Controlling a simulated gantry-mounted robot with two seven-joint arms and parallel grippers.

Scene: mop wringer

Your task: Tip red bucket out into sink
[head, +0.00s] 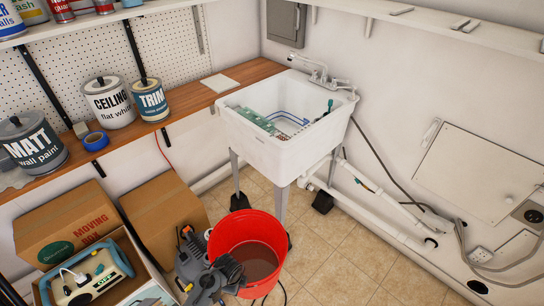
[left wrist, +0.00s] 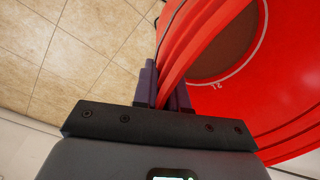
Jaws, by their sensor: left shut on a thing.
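The red bucket (head: 271,216) is at the bottom middle of the head view, in front of the sink, with brownish liquid inside. It looks about upright; I cannot tell whether its base touches the floor. My left gripper (head: 232,270) is shut on the bucket's near-left rim. In the left wrist view, the fingers (left wrist: 167,90) pinch the red rim, and the liquid (left wrist: 222,50) shows beyond it. The white sink (head: 265,140) stands on legs behind the bucket, with a faucet at its back. A green item and a blue rack lie inside it. My right gripper is not in view.
Cardboard boxes (head: 165,218) stand left of the bucket. An open box with a teal-and-cream device (head: 88,277) is nearer. A wooden shelf (head: 185,101) with paint cans runs along the left wall. Pipes and a hose run low along the right wall. Tiled floor is clear to the right.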

